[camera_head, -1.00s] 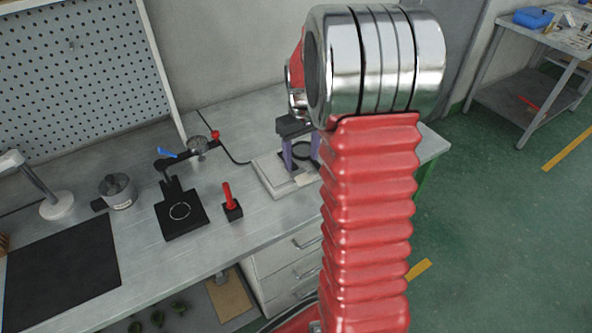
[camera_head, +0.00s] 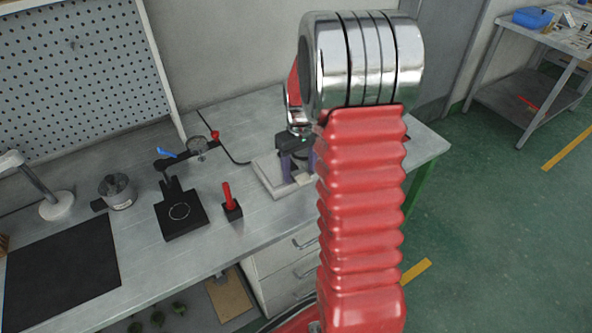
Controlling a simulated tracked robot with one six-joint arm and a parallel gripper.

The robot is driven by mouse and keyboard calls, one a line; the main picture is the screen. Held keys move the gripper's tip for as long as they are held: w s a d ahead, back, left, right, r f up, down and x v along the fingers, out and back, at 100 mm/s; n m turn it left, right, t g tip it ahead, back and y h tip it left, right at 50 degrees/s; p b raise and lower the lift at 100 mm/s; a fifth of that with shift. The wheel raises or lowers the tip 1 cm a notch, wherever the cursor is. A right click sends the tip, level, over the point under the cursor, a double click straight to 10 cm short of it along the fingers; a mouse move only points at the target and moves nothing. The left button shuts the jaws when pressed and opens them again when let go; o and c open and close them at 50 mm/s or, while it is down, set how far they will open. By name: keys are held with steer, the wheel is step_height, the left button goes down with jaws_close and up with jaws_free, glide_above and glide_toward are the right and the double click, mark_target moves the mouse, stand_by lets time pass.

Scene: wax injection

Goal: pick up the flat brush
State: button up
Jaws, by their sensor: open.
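I cannot make out a flat brush for certain. A red upright handle (camera_head: 227,193) stands in a small black block (camera_head: 232,211) on the workbench; its lower end is hidden, so I cannot tell what tool it is. My gripper (camera_head: 299,172) has a dark body and purple fingers. It is open, low over a pale flat block (camera_head: 268,176) at the back right of the bench, to the right of the red handle. My red arm covers the bench to the right of the gripper, and I cannot see anything between the fingers.
A black stand with a ring (camera_head: 181,213), a dial gauge (camera_head: 197,146), a metal pot (camera_head: 117,191) and a black mat (camera_head: 62,268) share the workbench (camera_head: 150,248). A lamp (camera_head: 55,204) stands at the left. Another table (camera_head: 553,40) is far right.

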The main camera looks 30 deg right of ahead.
mark_target(299, 173)
steer(key=shift+c, duration=0.4)
steer(key=c, duration=1.1)
steer(key=shift+o, duration=0.2)
step_height(299, 173, up, 10)
stand_by(0.4)
